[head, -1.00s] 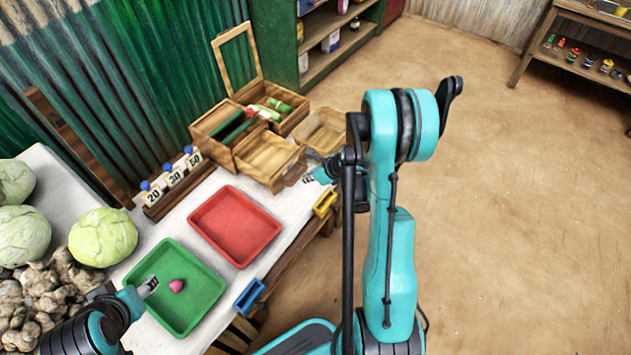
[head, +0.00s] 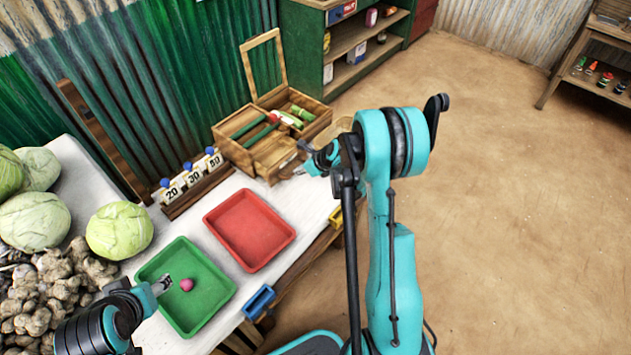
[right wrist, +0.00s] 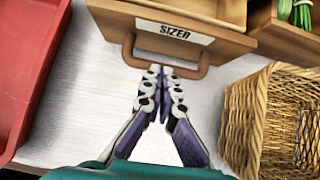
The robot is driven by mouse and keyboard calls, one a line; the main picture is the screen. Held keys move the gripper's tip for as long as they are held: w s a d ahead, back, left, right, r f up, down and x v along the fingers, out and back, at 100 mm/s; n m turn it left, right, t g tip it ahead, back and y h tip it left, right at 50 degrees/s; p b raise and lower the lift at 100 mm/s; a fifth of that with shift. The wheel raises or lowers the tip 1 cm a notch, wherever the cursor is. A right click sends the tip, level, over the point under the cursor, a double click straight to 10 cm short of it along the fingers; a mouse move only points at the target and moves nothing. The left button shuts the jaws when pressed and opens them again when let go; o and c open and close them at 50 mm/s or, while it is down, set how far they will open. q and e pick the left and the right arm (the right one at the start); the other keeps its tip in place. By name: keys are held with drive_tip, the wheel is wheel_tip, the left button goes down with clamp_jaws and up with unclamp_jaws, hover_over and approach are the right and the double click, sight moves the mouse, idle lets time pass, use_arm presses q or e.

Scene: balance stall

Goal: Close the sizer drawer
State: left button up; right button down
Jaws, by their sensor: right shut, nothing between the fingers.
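The wooden sizer drawer (head: 273,153) sticks partly out of the front of the wooden box (head: 238,152) in the head view. In the right wrist view its front (right wrist: 222,45) carries a SIZER label and a brown loop handle (right wrist: 197,71). My right gripper (right wrist: 160,72) is shut and empty, its fingertips at the handle by the drawer front; whether they touch is hard to tell. In the head view the right gripper (head: 299,171) is small beside the drawer front. My left gripper (head: 162,286) is above the green tray (head: 212,309); its finger gap is unclear.
A wicker basket (right wrist: 243,122) stands close to the right of my right gripper. A red tray (head: 250,262) lies nearby on the white table. A pink item (head: 187,285) lies in the green tray. Cabbages (head: 119,230) and number cards (head: 194,178) are further left.

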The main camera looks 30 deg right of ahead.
sight(288, 160)
drive_tip(key=w+a, duration=0.1)
drive_tip(key=w, duration=0.3)
drive_tip(key=w+a, duration=0.1)
drive_tip(key=w, duration=0.1)
drive_tip(key=shift+w+a, duration=0.15)
drive_tip(key=shift+a, duration=0.15)
use_arm(q)
drive_tip(key=shift+f, duration=0.25)
